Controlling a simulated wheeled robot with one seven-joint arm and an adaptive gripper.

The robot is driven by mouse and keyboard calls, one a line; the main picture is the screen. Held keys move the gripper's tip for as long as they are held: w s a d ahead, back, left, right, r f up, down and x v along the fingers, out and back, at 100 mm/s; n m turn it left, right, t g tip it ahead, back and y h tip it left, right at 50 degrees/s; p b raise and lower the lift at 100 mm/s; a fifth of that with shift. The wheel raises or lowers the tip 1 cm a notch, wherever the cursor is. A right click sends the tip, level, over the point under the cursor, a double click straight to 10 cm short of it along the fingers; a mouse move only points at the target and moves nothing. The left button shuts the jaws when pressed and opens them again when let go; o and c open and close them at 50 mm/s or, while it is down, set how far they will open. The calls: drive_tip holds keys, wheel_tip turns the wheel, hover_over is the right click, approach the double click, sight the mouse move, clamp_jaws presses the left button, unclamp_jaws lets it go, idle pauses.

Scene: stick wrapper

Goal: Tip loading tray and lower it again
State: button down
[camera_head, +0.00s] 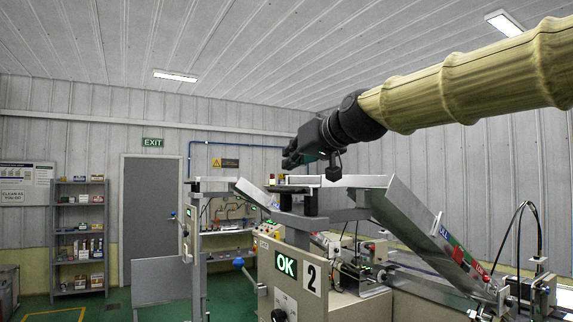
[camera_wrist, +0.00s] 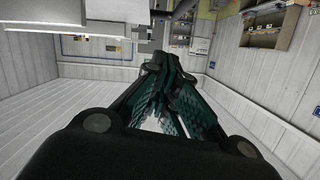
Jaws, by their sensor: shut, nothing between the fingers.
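The wrapping machine stands at the centre right of the head view. A pale tray-like top section (camera_head: 355,181), which I take for the loading tray, sits level on it, with a sloping metal plate (camera_head: 252,192) at its left. My gripper (camera_head: 290,158) is above the left part of this top section, pointing left, and appears apart from it. Its fingers (camera_wrist: 172,85) are closed together with nothing between them in the wrist view. A pale flat-sided part (camera_wrist: 75,10) crosses the top left of the wrist view; I cannot tell which part it is.
A long sloping metal chute (camera_head: 425,228) runs down to the right. A panel (camera_head: 286,264) marked OK and 2 faces me. A shelf rack (camera_head: 80,235) and grey door (camera_head: 150,208) stand behind at left.

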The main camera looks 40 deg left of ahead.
drive_tip(key=b+v, duration=0.3)
drive_tip(key=v, duration=0.6)
drive_tip(key=shift+w+f, duration=0.1)
drive_tip(key=shift+f, duration=0.05)
